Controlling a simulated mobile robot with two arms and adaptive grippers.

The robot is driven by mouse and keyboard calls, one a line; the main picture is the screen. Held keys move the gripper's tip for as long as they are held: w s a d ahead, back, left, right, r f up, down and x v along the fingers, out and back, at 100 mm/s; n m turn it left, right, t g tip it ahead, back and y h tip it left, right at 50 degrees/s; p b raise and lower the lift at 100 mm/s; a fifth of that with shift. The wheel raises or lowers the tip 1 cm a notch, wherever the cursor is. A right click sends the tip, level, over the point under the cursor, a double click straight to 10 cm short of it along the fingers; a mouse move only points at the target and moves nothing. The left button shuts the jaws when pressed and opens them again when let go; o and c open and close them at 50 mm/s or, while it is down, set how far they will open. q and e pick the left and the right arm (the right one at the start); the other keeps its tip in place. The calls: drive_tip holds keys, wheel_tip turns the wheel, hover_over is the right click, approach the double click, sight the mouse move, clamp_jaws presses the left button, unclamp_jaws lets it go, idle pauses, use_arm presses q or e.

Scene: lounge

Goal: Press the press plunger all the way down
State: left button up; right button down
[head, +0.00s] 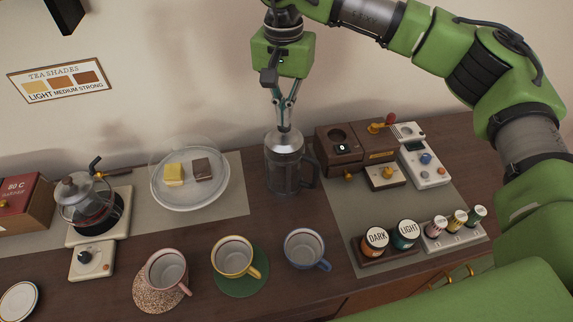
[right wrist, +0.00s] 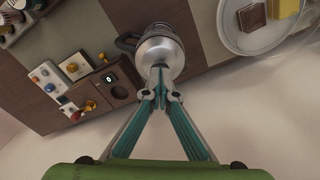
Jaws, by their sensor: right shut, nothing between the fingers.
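The press (head: 286,172), a glass jug with a silver domed lid and a dark handle at its right, stands upright on the counter. My right gripper (head: 283,127) points down directly above it. Its fingers are shut with nothing between them, and their tips are at the top of the lid, where the plunger knob is. In the right wrist view the fingertips (right wrist: 161,70) overlap the edge of the silver lid (right wrist: 160,48). The fingers hide the knob, and I cannot tell whether they touch it. How far down the plunger sits is unclear. My left gripper is not in view.
A clear-covered plate (head: 190,205) with two blocks stands left of the press. A wooden machine (head: 340,167) is close on its right. Three mugs, including a blue one (head: 304,250), stand in front. A glass kettle (head: 88,200) is at the far left.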

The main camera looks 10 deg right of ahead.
drive_tip(key=shift+f, duration=0.4)
drive_tip(key=shift+r, duration=0.2)
drive_tip(key=shift+r+p, duration=1.7)
drive_tip(key=shift+r, duration=1.25)
drive_tip(key=shift+s+f, duration=0.1)
drive_tip(key=shift+f, duration=0.05)
